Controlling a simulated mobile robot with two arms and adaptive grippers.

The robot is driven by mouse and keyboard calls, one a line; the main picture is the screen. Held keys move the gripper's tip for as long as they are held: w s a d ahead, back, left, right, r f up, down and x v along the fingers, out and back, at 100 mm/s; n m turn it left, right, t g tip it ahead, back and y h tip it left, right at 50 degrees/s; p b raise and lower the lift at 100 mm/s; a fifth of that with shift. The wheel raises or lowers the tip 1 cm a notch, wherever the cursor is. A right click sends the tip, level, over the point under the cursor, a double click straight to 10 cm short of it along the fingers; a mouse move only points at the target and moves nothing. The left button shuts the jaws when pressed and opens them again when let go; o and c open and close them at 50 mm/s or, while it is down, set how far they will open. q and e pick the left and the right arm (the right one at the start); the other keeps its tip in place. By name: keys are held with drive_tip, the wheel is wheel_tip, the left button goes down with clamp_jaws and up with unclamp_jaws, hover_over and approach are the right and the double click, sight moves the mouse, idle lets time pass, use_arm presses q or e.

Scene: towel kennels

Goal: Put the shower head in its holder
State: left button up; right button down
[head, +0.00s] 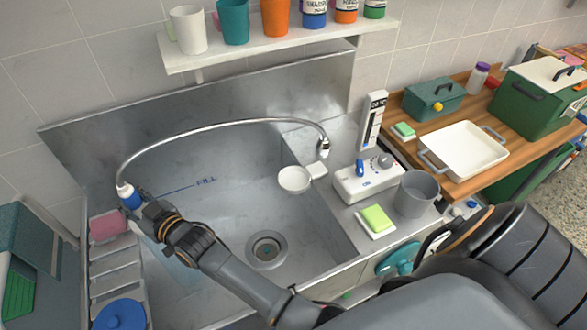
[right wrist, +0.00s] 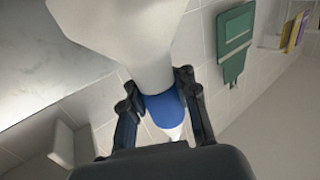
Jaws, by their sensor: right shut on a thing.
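The shower head (head: 129,196) has a blue grip and a white end where a curved silver hose (head: 220,121) joins it. My right gripper (head: 143,204) is shut on the blue grip at the left side of the steel sink. In the right wrist view the two fingers of my right gripper (right wrist: 160,105) close on both sides of the blue grip (right wrist: 163,108), with a large white part (right wrist: 115,35) above it. The hose arcs over the basin to a silver fitting (head: 324,147) at right. I cannot tell which part is the holder. My left gripper is not in view.
A pink sponge (head: 107,224) lies on the left rack. A shelf (head: 270,47) with cups hangs above.

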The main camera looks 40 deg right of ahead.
wheel_tip(320, 180, up, 7)
drive_tip(key=a+p, duration=0.2)
drive_tip(key=p, duration=0.2)
drive_tip(key=s+d, duration=0.1)
drive_tip(key=d, duration=1.4)
drive_tip(key=shift+s+r, duration=0.2)
drive_tip(key=shift+r, duration=0.05)
drive_tip(key=shift+d, duration=0.15)
drive_tip(key=s+d+b, duration=0.1)
drive_tip(key=d, duration=1.3)
